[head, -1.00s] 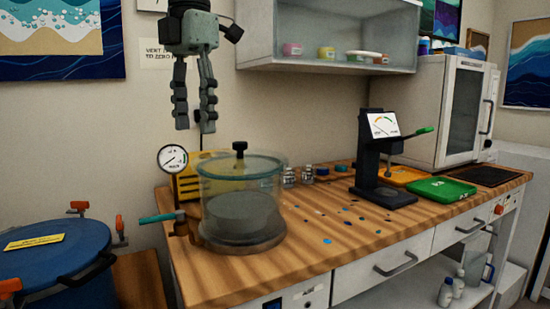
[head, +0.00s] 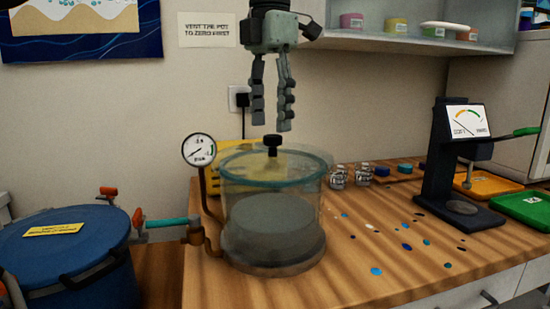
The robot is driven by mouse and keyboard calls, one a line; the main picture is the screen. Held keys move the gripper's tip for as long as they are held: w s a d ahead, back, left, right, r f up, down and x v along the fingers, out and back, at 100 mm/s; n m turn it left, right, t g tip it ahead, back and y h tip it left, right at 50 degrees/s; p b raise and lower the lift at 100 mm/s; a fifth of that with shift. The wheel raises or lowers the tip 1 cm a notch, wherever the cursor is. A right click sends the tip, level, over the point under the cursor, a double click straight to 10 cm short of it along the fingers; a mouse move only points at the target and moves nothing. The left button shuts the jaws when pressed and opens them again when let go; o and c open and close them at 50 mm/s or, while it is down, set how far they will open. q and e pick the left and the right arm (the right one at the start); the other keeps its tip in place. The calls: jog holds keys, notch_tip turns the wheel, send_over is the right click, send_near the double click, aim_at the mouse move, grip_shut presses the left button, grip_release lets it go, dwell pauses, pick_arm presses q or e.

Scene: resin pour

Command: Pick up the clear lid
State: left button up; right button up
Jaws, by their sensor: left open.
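The clear lid (head: 245,163) has a teal rim and a black knob (head: 273,143). It sits on top of the clear round chamber (head: 302,215) on the wooden bench. A grey disc-like block shows inside the chamber. My left gripper (head: 272,128) hangs above the lid, pointing down. Its fingers are open and empty, with the tips just above the knob. I cannot tell whether they touch it. My right gripper is not in view.
A pressure gauge (head: 199,150) stands at the chamber's left, by a valve with a teal handle (head: 166,223). A blue pot (head: 66,255) is at the left. Small jars (head: 365,174) and a black dial stand (head: 452,170) are at the right. A shelf (head: 405,42) hangs above.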

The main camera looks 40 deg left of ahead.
aim_at(273, 136)
pick_arm(q)
jog(key=f, duration=0.4)
jog(key=shift+w+f, duration=0.35)
jog(key=shift+f, duration=0.05)
grip_shut()
